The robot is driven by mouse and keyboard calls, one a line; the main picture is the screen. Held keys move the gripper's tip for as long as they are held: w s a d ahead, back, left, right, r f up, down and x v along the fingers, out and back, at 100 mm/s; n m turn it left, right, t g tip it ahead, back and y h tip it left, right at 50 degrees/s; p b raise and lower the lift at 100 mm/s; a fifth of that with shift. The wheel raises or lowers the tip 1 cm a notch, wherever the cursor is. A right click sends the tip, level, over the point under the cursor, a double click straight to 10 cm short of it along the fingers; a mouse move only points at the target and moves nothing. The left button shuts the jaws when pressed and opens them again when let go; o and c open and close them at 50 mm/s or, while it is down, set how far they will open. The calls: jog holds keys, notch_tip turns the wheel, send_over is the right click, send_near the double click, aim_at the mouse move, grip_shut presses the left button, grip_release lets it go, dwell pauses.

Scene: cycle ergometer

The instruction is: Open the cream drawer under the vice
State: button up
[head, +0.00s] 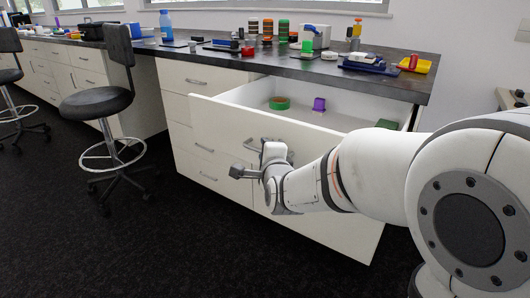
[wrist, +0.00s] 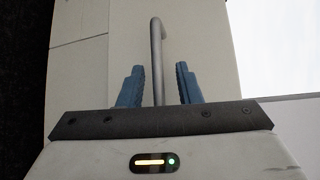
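The cream drawer (head: 220,118) stands pulled out from the cabinet below the dark worktop. It holds a green ring (head: 279,103) and a small purple piece (head: 319,104). Its front also shows in the wrist view (wrist: 85,75). A metal bar handle (wrist: 157,55) on that front runs between the two blue fingers of my gripper (wrist: 160,82). The fingers are apart, with a gap on each side of the handle. In the head view my wrist is at the drawer front and hides the fingertips. A blue device (head: 368,64), perhaps the vice, sits on the worktop above.
The worktop (head: 300,74) carries a blue bottle (head: 166,26), several coloured rolls and a yellow-red bin (head: 414,64). More closed drawers are left of and below the open one. A black stool (head: 97,103) stands at the left. The dark floor in front is clear.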

jog(key=p+v, duration=0.1)
jog(key=v, duration=0.6)
jog(key=shift+s+d+p, duration=0.2)
jog(key=shift+s+p, duration=0.15)
jog(key=s+d+r+n+g+h+p, duration=0.1)
jog(key=s+d+r+n+g+p, duration=0.5)
jog(key=s+r+p, duration=0.4)
jog(key=s+d+r+n+g+h+p, duration=0.2)
jog(key=s+d+r+n+g+p, duration=0.5)
jog(key=p, duration=1.4)
jog(key=s+d+r+n, duration=0.1)
jog(key=s+r+n, duration=0.2)
jog(key=r, duration=0.3)
jog(key=shift+d+n+p, duration=0.35)
jog(key=shift+n+p, duration=0.05)
jog(key=shift+n, duration=0.1)
